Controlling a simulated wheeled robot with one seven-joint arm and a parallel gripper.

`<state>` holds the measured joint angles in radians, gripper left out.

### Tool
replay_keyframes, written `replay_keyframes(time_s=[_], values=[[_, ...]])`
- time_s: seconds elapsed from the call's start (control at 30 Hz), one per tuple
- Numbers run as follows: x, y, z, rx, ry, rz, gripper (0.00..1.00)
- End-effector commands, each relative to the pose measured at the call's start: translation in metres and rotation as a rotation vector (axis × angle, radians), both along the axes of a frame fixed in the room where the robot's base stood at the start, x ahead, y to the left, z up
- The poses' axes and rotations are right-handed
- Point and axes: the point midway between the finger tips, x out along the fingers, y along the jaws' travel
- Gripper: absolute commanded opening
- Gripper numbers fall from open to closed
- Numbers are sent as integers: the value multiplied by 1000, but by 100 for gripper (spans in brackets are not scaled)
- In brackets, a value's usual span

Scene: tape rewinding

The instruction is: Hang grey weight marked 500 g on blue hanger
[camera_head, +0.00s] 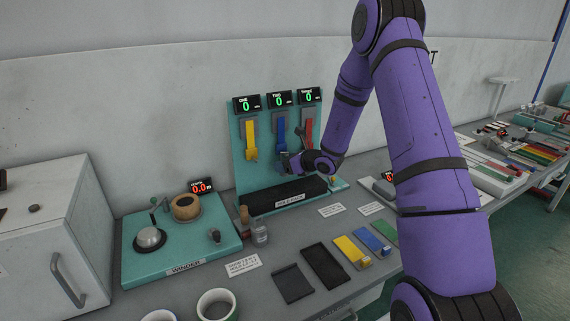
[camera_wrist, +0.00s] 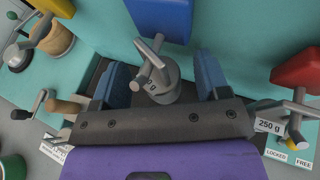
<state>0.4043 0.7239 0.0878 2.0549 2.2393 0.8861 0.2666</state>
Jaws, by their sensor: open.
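The grey weight (camera_wrist: 168,90) is between my gripper's fingers in the wrist view; only "0 g" of its marking shows. A grey hooked bar stands over its top, just below the blue hanger (camera_wrist: 160,18). I cannot tell whether the weight hangs from it. The blue hanger also shows in the head view (camera_head: 281,132), between the yellow and red ones, under display TWO, which reads 0. My gripper (camera_wrist: 162,82) is open, with one blue fingertip on each side of the weight. In the head view my gripper (camera_head: 289,161) hides the weight.
The yellow hanger (camera_head: 250,140) is left and the red hanger (camera_wrist: 298,70) right of the blue one. A "250 g" label (camera_wrist: 271,125) shows near my right finger. A black tray (camera_head: 270,197) lies below the teal board. The winder (camera_head: 180,240) and small bottles stand left.

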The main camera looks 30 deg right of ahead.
Motion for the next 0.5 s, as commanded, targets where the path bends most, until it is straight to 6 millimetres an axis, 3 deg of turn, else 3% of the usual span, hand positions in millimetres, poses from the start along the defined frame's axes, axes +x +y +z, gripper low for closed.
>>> replay_keyframes(time_s=[0.5], values=[[-72,-30,34,-1,-2,2,70]])
